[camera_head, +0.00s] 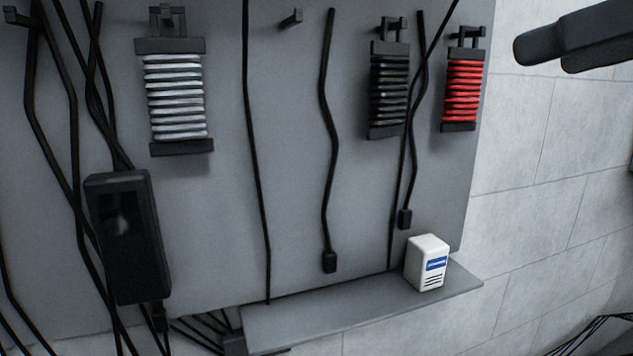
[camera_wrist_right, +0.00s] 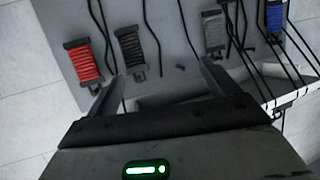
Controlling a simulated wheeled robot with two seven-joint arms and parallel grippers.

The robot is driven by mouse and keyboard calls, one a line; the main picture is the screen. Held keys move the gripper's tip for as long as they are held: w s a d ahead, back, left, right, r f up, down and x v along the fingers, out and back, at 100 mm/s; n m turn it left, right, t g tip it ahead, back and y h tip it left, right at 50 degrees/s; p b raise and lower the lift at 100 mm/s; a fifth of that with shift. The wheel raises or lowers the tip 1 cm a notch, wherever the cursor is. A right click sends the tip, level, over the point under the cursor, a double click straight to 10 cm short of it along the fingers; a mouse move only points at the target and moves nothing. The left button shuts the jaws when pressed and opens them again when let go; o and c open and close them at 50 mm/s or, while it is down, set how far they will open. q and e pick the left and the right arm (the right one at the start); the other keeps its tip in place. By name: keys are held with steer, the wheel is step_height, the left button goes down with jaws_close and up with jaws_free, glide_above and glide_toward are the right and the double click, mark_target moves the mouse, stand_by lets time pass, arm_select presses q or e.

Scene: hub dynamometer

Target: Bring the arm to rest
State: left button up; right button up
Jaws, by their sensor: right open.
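My right gripper (camera_head: 544,53) shows at the upper right of the head view, as two dark fingers in front of the pale tiled wall. In the right wrist view, the right gripper (camera_wrist_right: 160,70) has its two fingers spread apart with nothing between them. It is apart from the grey panel (camera_head: 285,130) and its hanging spools. My left gripper is in neither view.
On the panel hang a grey spool (camera_head: 176,95), a black spool (camera_head: 388,90), a red spool (camera_head: 462,93) and loose black cables. A blue spool (camera_wrist_right: 274,18) shows in the wrist view. A white box (camera_head: 426,263) stands on the shelf (camera_head: 345,312). A black device (camera_head: 128,235) hangs left.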

steer(key=w+a+f+m+y, duration=0.1)
steer(key=w+a+f+m, duration=0.15)
steer(key=w+f, duration=0.95)
steer(key=w+a+f+m+h, duration=0.1)
steer(key=w+f, duration=0.2)
steer(key=f, duration=0.7)
steer(key=w+a+f+m, duration=0.1)
steer(key=w+f, duration=0.1)
steer(key=f, duration=0.8)
steer(key=s+f+h, duration=0.2)
steer(key=s+f, duration=0.1)
steer(key=f, duration=0.5)
steer(key=s+f+h, duration=0.1)
steer(key=s+f, duration=0.2)
steer(key=f, duration=0.5)
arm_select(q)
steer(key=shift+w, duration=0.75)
arm_select(e)
steer(key=s+f+h, duration=0.2)
steer(key=s+f, duration=1)
steer(key=s, duration=0.1)
steer(key=shift+s+g, duration=0.3)
steer(key=shift+g, duration=0.1)
